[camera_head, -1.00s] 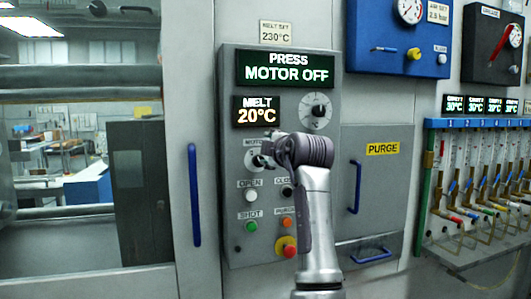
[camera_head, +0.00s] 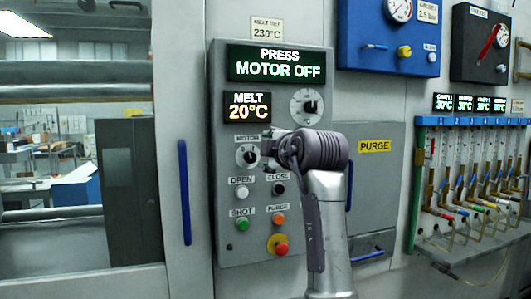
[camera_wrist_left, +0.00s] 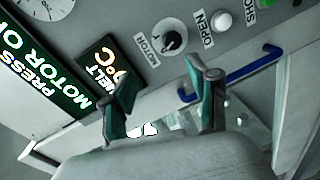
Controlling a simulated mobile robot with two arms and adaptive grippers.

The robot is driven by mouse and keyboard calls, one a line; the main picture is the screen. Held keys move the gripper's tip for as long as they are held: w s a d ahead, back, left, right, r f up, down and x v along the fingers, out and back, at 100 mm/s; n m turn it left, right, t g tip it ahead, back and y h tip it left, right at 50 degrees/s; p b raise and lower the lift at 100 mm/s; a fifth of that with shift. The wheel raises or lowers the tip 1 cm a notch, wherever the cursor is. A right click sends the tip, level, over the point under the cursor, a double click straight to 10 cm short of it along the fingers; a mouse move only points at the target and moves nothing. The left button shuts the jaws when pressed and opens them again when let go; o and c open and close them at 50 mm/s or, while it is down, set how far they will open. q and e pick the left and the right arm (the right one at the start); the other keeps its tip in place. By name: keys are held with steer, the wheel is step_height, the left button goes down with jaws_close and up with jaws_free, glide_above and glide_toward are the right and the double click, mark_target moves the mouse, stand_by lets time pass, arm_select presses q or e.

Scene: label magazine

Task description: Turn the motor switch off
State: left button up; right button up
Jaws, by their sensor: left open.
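The motor switch (camera_head: 247,155) is a black knob on a round white dial under a MOTOR label, on the grey control panel (camera_head: 222,205). It also shows in the left wrist view (camera_wrist_left: 172,41), beyond the fingers. The green display (camera_head: 277,65) reads PRESS MOTOR OFF. My left gripper (camera_head: 270,148) is just right of the switch in the head view and seems apart from it. In the left wrist view its two fingers (camera_wrist_left: 165,82) are spread with nothing between them. The fingertips are mostly hidden in the head view. My right gripper is not in view.
Below the switch are white OPEN (camera_head: 242,191), black CLOSE (camera_head: 278,188), green SHOT (camera_head: 242,224) and orange PURGE (camera_head: 278,219) buttons, and a red emergency button (camera_head: 280,248). A blue handle (camera_head: 184,192) stands out left of the panel.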

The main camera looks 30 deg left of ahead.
arm_select(q)
steer(key=shift+f+b+v, duration=0.15)
steer(key=shift+b+v, duration=0.15)
steer(key=shift+v, duration=0.65)
steer(key=shift+f+b+v, duration=0.2)
steer(key=shift+b+v, duration=0.1)
steer(key=shift+v, duration=0.7)
steer(key=shift+w+d, duration=0.1)
